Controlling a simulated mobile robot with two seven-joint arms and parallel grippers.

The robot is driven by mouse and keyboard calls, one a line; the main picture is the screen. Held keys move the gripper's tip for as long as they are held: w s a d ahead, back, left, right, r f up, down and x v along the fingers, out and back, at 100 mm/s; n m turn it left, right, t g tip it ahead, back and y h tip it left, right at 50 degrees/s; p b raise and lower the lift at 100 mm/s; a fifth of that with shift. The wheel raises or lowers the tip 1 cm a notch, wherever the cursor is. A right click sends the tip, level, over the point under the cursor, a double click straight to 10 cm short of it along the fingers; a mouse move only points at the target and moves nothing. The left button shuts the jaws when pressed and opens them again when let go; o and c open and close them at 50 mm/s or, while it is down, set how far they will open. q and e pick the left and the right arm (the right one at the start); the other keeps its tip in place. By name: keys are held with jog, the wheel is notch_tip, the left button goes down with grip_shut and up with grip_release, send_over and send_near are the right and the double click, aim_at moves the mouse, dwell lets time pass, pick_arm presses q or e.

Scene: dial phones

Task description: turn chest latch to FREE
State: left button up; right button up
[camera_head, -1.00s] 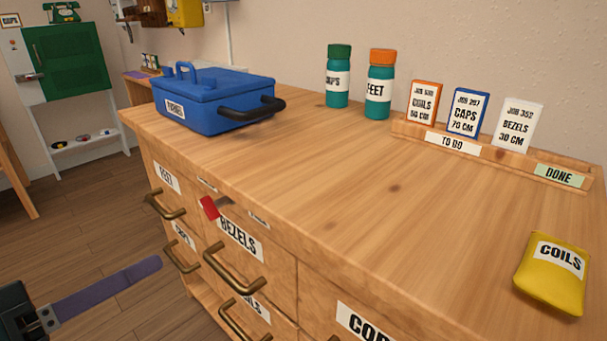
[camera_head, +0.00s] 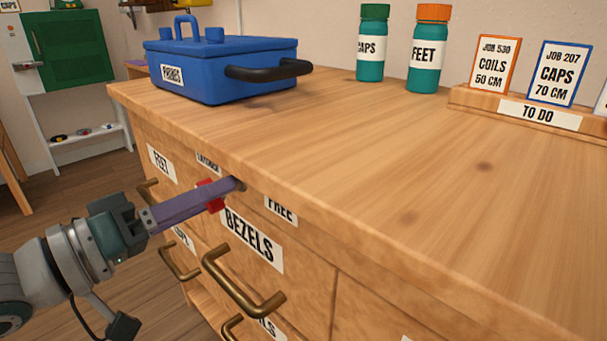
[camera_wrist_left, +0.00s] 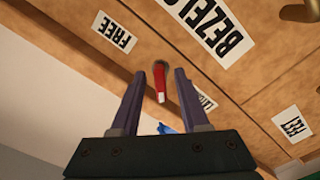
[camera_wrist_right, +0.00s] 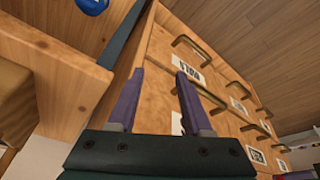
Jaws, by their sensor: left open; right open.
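The chest latch is a small red handle on a dark pivot; its red end shows by my left gripper's fingers in the head view (camera_head: 217,206) and between them in the left wrist view (camera_wrist_left: 160,88). It points left, away from the FREE label (camera_head: 280,208), which lies right of the pivot. Another label (camera_head: 208,162), partly hidden, is on the left. My left gripper (camera_head: 222,194) is open, with one finger on each side of the handle; contact cannot be told. My right gripper (camera_wrist_right: 160,76) is open and empty beside a wooden drawer front, outside the head view.
The wooden chest (camera_head: 370,170) has drawers with brass handles; the BEZELS drawer (camera_head: 252,240) is just below the latch. A blue lidded box (camera_head: 215,85), two teal bottles (camera_head: 410,65) and a TO DO card rack (camera_head: 535,113) stand on top. The middle of the top is clear.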

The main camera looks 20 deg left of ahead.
pick_arm(q)
jog(key=shift+w+d, duration=0.1)
jog(key=shift+w, duration=0.2)
grip_shut()
dwell(0.4)
